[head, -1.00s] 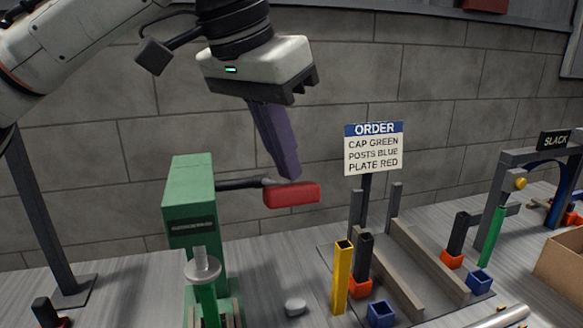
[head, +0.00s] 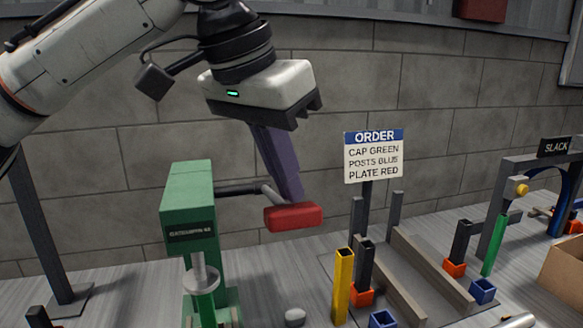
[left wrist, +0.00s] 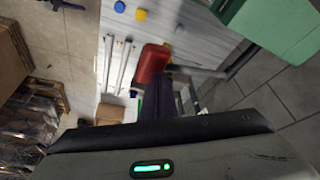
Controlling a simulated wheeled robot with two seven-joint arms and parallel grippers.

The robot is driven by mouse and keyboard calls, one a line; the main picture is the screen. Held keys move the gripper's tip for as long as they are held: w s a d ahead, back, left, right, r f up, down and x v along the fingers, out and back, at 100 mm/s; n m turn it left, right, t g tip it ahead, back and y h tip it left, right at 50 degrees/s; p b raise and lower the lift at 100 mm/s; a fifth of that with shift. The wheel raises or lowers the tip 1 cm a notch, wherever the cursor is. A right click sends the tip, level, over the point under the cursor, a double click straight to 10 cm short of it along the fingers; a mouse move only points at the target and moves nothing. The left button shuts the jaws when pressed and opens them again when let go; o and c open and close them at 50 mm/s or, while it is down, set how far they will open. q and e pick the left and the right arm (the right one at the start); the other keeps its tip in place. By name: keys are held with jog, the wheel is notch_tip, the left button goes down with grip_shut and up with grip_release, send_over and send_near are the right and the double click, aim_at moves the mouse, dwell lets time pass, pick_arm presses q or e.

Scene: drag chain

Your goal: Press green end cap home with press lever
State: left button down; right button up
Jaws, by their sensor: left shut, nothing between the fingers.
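The green press (head: 188,200) stands left of centre. Its lever (head: 235,189) reaches right to a red handle (head: 293,217). My left gripper (head: 291,198) points down with its dark purple fingers shut and empty, the tips at the top of the handle. In the left wrist view the red handle (left wrist: 152,63) lies just past the fingers (left wrist: 160,106). The press's grey ram disc (head: 201,277) sits over a green part (head: 205,308) low in the picture. I cannot tell whether that part is the end cap. My right gripper is out of view.
An order sign (head: 373,156) reads cap green, posts blue, plate red. A yellow post (head: 343,285), dark posts and orange and blue blocks stand around grey rails (head: 430,265). A slack gauge arch (head: 520,185) and a cardboard box (head: 563,258) are at right.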

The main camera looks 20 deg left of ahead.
pick_arm(q)
notch_tip(320, 180, up, 14)
jog(key=p, duration=0.4)
jog(key=shift+p, duration=0.3)
dwell(0.5)
